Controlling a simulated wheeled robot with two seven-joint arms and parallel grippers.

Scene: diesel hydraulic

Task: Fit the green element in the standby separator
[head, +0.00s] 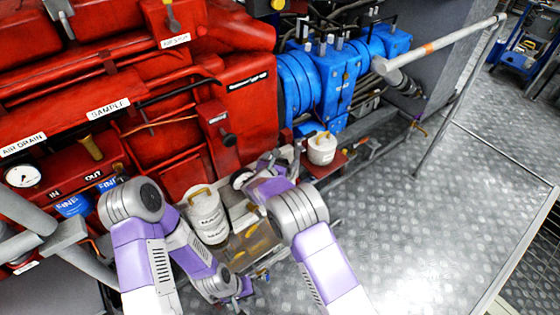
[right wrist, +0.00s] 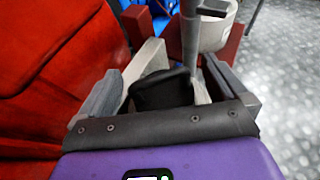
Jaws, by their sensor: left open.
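No green element shows in either view. A white canister (head: 207,217) with a tan handle and a label starting "MA" stands on the tray by the red engine. A second white canister (head: 321,149) stands farther right on a red bracket; its label is too small to read, so I cannot tell if it is the standby separator. It shows in part in the right wrist view (right wrist: 216,32). My left gripper (head: 240,291) is open, low in front of the tray. My right gripper (head: 283,157) is left of the second canister; a dark block (right wrist: 162,90) shows between its fingers, grip unclear.
The red engine (head: 240,110) with gauge and valves fills the left. A blue pump (head: 330,85) stands behind the second canister. A grey handrail (head: 440,45) crosses upper right. The metal tray (head: 250,240) lies between my arms. The chequered floor (head: 410,240) at right is clear.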

